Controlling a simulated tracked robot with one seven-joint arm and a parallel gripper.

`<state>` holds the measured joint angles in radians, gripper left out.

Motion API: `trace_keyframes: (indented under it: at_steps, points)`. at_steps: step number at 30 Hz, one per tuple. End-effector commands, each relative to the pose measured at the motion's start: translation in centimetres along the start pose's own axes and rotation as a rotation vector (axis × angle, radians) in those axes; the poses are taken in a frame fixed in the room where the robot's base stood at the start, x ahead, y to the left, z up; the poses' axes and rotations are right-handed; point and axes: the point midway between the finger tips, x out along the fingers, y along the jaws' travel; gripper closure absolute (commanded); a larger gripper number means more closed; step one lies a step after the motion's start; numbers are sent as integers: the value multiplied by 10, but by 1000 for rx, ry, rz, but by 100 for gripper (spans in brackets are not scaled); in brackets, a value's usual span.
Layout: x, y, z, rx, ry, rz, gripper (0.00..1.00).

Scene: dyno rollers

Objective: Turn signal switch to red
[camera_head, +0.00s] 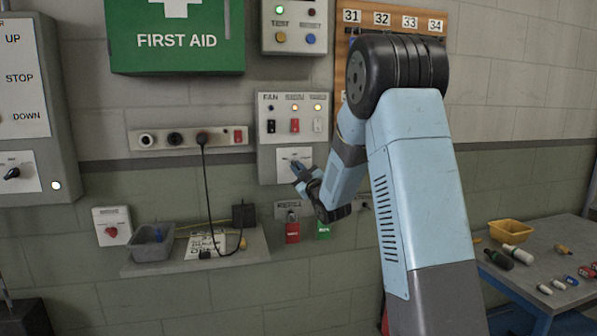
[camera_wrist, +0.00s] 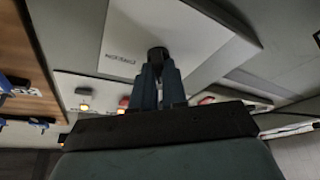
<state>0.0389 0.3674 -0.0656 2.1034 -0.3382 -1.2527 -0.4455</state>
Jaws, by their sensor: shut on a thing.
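A grey control box (camera_head: 266,117) on the wall carries a row of small lamps and rocker switches. On its lower part is a white plate (camera_head: 283,156) with a rotary switch. My gripper (camera_head: 299,170) reaches this plate from the lower right and hides most of the switch. In the wrist view the plate (camera_wrist: 180,30) fills the top, and the dark fingers of my gripper (camera_wrist: 157,72) are shut on a black switch knob (camera_wrist: 157,53). The printing on the plate is too small to read, so I cannot tell the knob's setting.
Above are a green first aid box (camera_head: 176,38) and another box with a lit green lamp (camera_head: 279,9). A socket strip (camera_head: 190,139) with a plugged cable is to the left. Red and green tags hang below. A shelf (camera_head: 190,258) and a table (camera_head: 545,275) hold small items.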

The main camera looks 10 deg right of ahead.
Motion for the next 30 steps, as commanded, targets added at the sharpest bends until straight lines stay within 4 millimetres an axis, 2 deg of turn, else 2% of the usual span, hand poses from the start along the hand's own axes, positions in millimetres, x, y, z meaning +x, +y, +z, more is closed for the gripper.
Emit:
trace_keyframes:
  at_steps: [12, 29, 30]
  points:
    - [1, 0, -1, -191, 2, -79, 100]
    - [1, 0, 0, -221, 1, -92, 100]
    - [1, 0, -1, -221, 1, -92, 86]
